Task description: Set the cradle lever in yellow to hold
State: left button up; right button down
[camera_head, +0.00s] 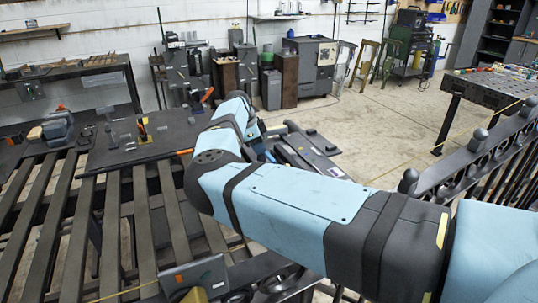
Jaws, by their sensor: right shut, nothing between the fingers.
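A small upright piece with yellow on it and an orange top (143,130) stands on a dark plate (110,157) on the slatted bench, left of my right arm. It may be the yellow cradle lever, but it is too small for me to read its setting. My right arm crosses the view from the lower right and bends back near the plate's right side. My right gripper (262,150) is mostly hidden behind the arm. It is shut and empty, to the right of the yellow piece and apart from it. My left gripper is not in view.
The slatted bench (112,222) fills the left. A vise (58,129) stands at its far left. A dark railing with scrolls (470,165) stands at the right. Open floor (375,120) lies beyond my arm.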

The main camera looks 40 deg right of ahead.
jog(key=x, duration=0.3)
jog(key=d+x, duration=0.1)
jog(key=x, duration=0.2)
jog(key=s+d+r+p+x, duration=0.1)
jog(key=x, duration=0.2)
jog(key=shift+s+f, duration=0.1)
jog(key=shift+f, duration=0.3)
jog(key=shift+s+d, duration=0.35)
jog(key=shift+d, duration=0.35)
jog(key=shift+d+m, duration=0.25)
jog(key=shift+m, duration=0.15)
